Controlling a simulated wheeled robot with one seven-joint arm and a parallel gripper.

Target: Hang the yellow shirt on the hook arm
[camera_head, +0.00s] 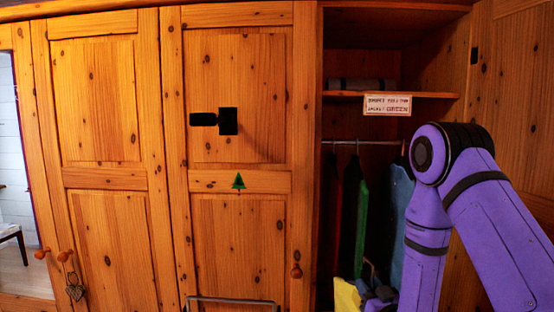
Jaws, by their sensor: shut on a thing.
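The yellow shirt (346,296) shows at the bottom edge, right of centre, low in front of the open wardrobe section. Only its upper part is in view. My gripper (366,286), at the end of my purple arm, is beside the shirt and shut on it; the fingertips are small and partly hidden.
The open wardrobe has a rail (345,143) with dark, red, green (361,225) and blue (398,225) garments. A sign (387,104) hangs at the shelf edge. A metal bar (232,301) crosses the door's lower part.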

